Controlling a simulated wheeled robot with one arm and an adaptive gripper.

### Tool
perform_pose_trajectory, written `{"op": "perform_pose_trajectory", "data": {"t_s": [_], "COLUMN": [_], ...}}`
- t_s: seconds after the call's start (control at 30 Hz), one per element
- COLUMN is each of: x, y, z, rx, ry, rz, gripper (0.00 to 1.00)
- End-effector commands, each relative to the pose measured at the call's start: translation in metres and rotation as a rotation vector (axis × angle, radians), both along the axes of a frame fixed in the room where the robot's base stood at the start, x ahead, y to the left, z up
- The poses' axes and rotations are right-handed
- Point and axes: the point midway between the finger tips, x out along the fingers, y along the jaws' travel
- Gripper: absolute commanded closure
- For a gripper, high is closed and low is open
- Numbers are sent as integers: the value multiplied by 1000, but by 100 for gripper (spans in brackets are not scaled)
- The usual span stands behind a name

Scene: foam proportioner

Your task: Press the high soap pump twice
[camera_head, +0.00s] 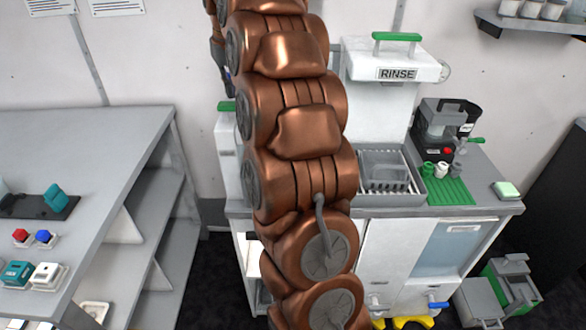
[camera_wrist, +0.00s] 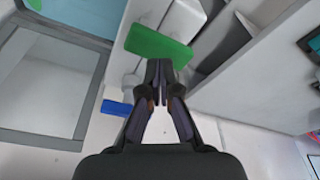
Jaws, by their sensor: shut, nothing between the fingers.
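My gripper (camera_wrist: 159,78) is shut and empty in the wrist view. Its fingertips are right by a green lever or pad (camera_wrist: 160,48) on a white body (camera_wrist: 176,17); I cannot tell whether they touch. In the head view, a white dispenser (camera_head: 228,150) with a green top (camera_head: 227,106) stands at the wall, partly hidden behind my copper-coloured arm. It looks like the soap pump, and probably the same green part as in the wrist view. My gripper is mostly hidden behind the arm there.
A white RINSE tank (camera_head: 388,95) with a green handle stands right of my arm, above a sink rack (camera_head: 385,172). A grey machine (camera_head: 441,128) and green mat (camera_head: 447,190) are on the counter. A grey shelf table (camera_head: 105,130) stands at left. Dark floor lies between.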

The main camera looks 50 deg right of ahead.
Motion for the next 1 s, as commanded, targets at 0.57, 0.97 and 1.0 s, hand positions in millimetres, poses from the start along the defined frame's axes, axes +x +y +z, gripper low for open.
{"op": "perform_pose_trajectory", "data": {"t_s": [0.57,0.97,1.0], "x": [0,0,0], "y": [0,0,0], "z": [-16,-27,-28], "rx": [0,0,0], "ry": [0,1,1], "rz": [0,0,0], "gripper": [100,100,100]}}
